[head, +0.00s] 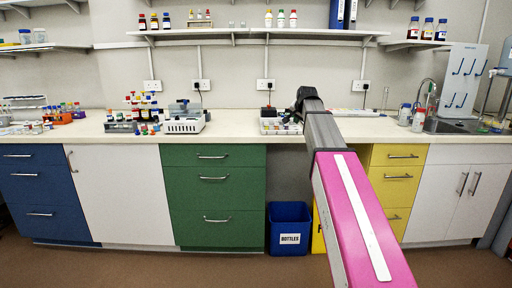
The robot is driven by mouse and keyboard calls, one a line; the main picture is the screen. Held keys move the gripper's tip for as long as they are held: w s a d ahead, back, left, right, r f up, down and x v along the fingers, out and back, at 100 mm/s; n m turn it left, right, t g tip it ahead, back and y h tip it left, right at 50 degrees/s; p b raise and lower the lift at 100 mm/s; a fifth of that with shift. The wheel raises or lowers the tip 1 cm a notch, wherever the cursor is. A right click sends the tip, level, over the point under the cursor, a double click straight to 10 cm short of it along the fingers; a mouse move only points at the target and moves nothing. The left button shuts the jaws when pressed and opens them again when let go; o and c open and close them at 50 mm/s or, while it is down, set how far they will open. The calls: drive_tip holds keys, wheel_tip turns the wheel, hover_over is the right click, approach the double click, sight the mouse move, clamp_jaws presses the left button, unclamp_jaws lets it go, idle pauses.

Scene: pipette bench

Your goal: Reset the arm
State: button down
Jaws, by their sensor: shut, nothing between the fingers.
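My arm reaches from the lower right up over the bench, with a magenta and grey link in front. My gripper (300,106) is at its dark far end, over the white worktop (245,128) near a tray of small items (280,127). It is shut and holds nothing that I can see. The fingertips are small and partly hidden by the wrist, so their exact height above the bench is hard to tell.
A white bench device (184,122) and a rack of bottles (144,106) stand left of the arm. A sink (455,126) is at the right. A blue bin (289,228) stands on the floor. Shelves (250,34) hang above. Open worktop lies between the device and the tray.

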drive_tip(key=s+f+n+g, duration=0.2)
drive_tip(key=s+f, duration=0.6)
drive_tip(key=f, duration=0.4)
drive_tip(key=s+f+n+g, duration=0.1)
drive_tip(key=s+f+g, duration=0.1)
drive_tip(key=s+f, duration=0.75)
drive_tip(key=s+f+n+g, duration=0.2)
drive_tip(key=s+f, duration=0.3)
drive_tip(key=f, duration=0.9)
drive_tip(key=s+f+n+g, duration=0.2)
drive_tip(key=s+f, duration=0.8)
drive_tip(key=s, duration=0.3)
drive_tip(key=shift+s+a+h, duration=0.15)
drive_tip(key=shift+a+h, duration=0.1)
drive_tip(key=shift+h, duration=0.15)
